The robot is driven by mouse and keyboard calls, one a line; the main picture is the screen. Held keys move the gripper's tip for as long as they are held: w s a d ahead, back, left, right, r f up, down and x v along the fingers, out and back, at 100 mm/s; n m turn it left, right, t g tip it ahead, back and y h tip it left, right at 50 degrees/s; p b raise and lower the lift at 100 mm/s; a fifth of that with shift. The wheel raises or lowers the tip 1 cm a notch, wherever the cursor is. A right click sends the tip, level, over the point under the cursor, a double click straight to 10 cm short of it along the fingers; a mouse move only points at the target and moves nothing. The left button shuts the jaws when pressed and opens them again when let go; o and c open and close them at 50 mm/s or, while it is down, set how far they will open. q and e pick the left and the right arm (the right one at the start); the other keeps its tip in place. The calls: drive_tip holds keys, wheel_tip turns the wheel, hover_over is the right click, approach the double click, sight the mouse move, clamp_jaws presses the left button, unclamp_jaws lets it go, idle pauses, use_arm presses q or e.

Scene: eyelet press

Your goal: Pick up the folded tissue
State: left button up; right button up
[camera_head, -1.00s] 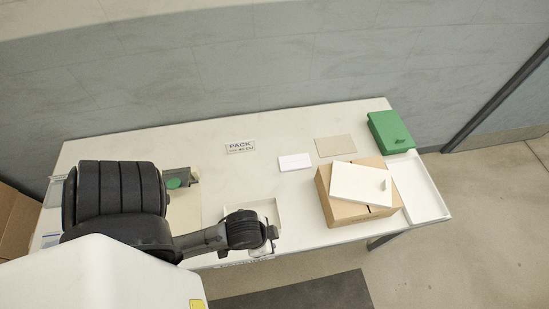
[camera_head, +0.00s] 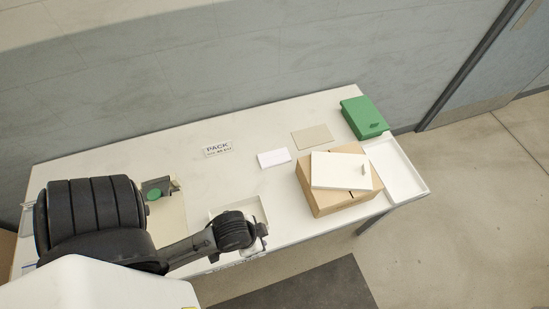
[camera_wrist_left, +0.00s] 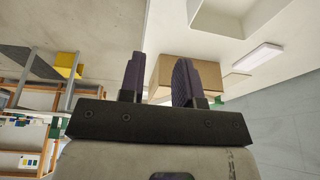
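A flat white rectangle (camera_head: 273,158), which looks like the folded tissue, lies on the table between the PACK label and the tan sheet. A white slab (camera_wrist_left: 257,55) in the left wrist view appears to be the same thing. My left gripper (camera_head: 262,234) is over the table's front edge, beside the shallow white tray, well short of the white rectangle. In the left wrist view its two fingers (camera_wrist_left: 155,80) are apart with nothing between them. My right gripper is in neither view.
A cardboard box (camera_head: 326,201) with a white lid-like panel (camera_head: 338,171) on top stands to the right. A green box (camera_head: 363,118), tan sheet (camera_head: 312,137) and white tray (camera_head: 411,188) are near it. The PACK label (camera_head: 217,149) lies left; a green-disc fixture (camera_head: 155,193) is nearer my arm.

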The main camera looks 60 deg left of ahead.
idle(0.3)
use_arm(q)
drive_tip(key=o, duration=1.3)
